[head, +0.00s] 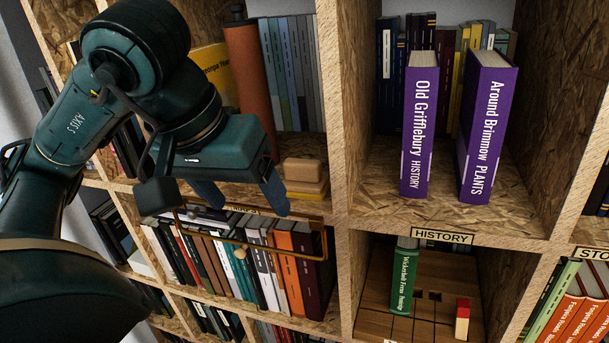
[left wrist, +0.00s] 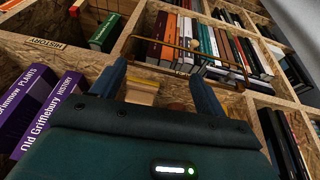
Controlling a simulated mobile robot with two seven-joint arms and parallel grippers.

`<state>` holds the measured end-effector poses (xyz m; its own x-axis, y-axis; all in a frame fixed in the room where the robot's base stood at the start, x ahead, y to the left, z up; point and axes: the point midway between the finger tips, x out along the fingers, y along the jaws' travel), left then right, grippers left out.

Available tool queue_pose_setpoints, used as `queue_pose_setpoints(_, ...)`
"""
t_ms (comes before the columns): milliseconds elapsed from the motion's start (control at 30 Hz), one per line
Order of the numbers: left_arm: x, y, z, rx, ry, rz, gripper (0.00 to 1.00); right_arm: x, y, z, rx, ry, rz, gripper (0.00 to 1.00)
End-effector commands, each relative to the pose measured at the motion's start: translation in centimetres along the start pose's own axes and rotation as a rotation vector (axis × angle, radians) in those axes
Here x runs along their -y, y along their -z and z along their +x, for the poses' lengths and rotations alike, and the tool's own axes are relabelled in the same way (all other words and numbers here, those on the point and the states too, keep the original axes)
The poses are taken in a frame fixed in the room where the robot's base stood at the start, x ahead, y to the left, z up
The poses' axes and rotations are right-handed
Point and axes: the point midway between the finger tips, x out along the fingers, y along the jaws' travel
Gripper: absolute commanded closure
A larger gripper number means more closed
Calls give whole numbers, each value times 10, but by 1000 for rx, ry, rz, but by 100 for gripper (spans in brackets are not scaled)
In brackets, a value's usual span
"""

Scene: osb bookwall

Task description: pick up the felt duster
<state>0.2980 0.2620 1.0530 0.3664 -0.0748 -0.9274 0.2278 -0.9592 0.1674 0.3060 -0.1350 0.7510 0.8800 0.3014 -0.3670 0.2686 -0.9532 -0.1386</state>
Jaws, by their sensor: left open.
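The felt duster (head: 304,177), a small tan block on a yellowish base, sits on the upper middle shelf near its right divider. In the left wrist view it (left wrist: 142,88) shows partly between the fingers, its lower part hidden by the gripper body. My left gripper (head: 241,194) is open and empty, with its fingers pointing down at the shelf front. In the head view it is just left of the duster, with the right finger close to it; I cannot tell whether they touch. My right gripper is in neither view.
A brown-orange cylinder (head: 248,90) and a row of books (head: 290,75) stand behind the gripper. A brass rail (head: 275,252) crosses the shelf below. Right of the divider (head: 342,110), two purple books (head: 419,125) stand upright with bare shelf before them.

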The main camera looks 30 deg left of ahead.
Motion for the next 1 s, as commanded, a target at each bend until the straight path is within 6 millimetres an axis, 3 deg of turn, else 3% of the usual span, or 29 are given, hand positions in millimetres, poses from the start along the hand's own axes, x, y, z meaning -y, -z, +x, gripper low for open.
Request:
queue_pose_setpoints(100,9,5,-4,-45,44,15,26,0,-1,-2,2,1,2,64)
queue_pose_setpoints(267,6,15,-5,-43,48,19,26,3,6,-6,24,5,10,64)
queue_pose_setpoints(467,2,29,0,-40,47,15,26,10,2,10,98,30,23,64)
queue_pose_setpoints(600,-4,49,6,-38,48,14,26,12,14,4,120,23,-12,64)
queue_pose_setpoints(800,-15,84,26,-43,43,13,26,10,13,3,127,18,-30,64)
queue_pose_setpoints(1000,-19,100,35,-46,45,15,26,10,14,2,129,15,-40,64)
